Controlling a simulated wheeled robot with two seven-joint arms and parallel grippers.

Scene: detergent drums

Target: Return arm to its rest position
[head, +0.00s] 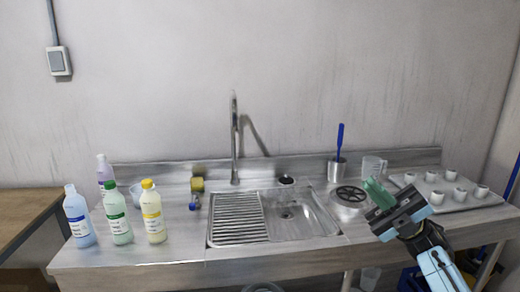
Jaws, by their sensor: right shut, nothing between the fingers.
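My right gripper (384,201) is shut and empty, above the front right part of the steel counter (170,279). Its arm comes in from the lower right corner. A small green shape shows at its fingertips, too small to make out clearly. My left arm and gripper are not in view.
Several bottles with white, green, yellow and blue parts, such as the yellow one (153,213), stand at the left. The sink (300,219) and tap (235,150) are in the middle. A tray (455,204) with several white cups, a clear jug (372,166) and a steel pot (336,171) stand at the right.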

